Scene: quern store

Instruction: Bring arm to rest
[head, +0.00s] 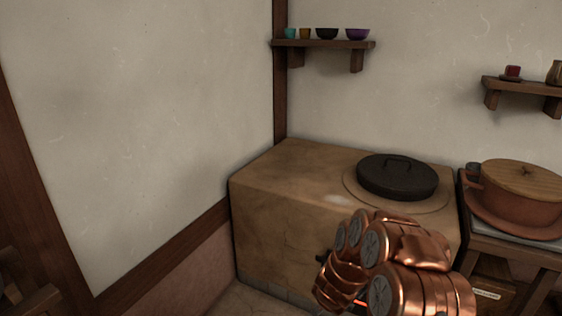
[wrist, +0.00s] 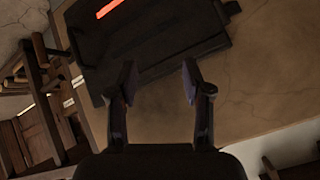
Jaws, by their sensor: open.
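My copper-coloured arm (head: 390,265) is folded in front of the clay stove (head: 290,185) in the head view. My gripper is hidden behind the arm there. In the wrist view my gripper (wrist: 158,85) is open, with two dark fingers apart and nothing between them. Beyond the fingers is the stove's clay front (wrist: 245,75) with a dark metal firebox door (wrist: 140,45). An orange glow (wrist: 112,8) shows in it. I cannot tell how far the fingertips are from the door.
A black lid (head: 398,177) sits on the stove top. A terracotta pot (head: 515,195) with a wooden lid stands on a stand at right. A wall shelf (head: 325,44) holds several small bowls; another shelf (head: 525,87) is at right. The left wall (head: 130,130) is bare.

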